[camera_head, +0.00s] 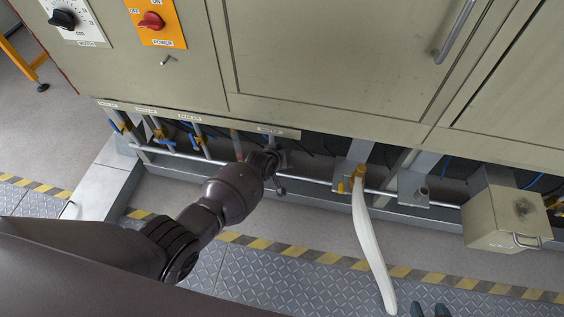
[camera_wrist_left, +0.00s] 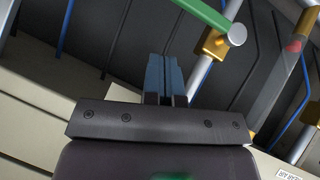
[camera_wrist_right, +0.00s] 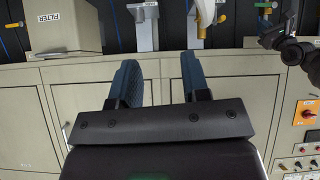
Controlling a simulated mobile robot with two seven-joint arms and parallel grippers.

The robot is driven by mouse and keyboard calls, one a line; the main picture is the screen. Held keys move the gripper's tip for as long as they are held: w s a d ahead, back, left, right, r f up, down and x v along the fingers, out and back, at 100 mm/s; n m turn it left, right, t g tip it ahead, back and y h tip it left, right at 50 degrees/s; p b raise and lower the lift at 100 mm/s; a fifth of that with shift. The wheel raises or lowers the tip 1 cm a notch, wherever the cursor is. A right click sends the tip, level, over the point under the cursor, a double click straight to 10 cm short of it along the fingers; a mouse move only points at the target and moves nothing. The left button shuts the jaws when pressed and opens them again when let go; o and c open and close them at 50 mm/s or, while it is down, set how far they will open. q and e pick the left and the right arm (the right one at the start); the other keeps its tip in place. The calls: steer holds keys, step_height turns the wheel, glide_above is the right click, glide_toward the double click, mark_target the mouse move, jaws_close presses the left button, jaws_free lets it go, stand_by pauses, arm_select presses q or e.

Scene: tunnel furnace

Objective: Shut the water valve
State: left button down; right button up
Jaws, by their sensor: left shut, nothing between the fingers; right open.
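Under the furnace front, several valves on pipes (camera_head: 197,138) stand in a row below small labels. The labels are too small to read, so I cannot tell which is the water valve. My left gripper (camera_head: 272,162) is among these pipes, its fingertips mostly hidden in the head view. In the left wrist view its blue fingers (camera_wrist_left: 166,75) are shut and empty. A green lever (camera_wrist_left: 205,14) with a round end lies just beyond them, apart from the tips, near a brass fitting (camera_wrist_left: 213,42). My right gripper (camera_head: 428,309) is open and empty at the bottom edge, away from the valves.
A white hose (camera_head: 370,240) hangs from a yellow-handled fitting (camera_head: 357,174). A filter box (camera_wrist_right: 64,28) stands beside it. The red power switch (camera_head: 151,21) is on the panel above. A horizontal rail (camera_head: 310,180) runs in front of the pipes.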

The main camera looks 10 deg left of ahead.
arm_select(q)
steer(key=s+r+p, duration=0.4)
steer(key=s+r, duration=0.1)
steer(key=s, duration=0.1)
steer(key=shift+s+r, duration=0.3)
steer(key=shift+r, duration=0.1)
arm_select(e)
steer(key=r, duration=0.4)
steer(key=shift+s+a, duration=0.1)
steer(key=shift+a, duration=0.15)
steer(key=shift+r+t, duration=0.1)
steer(key=shift+t, duration=0.2)
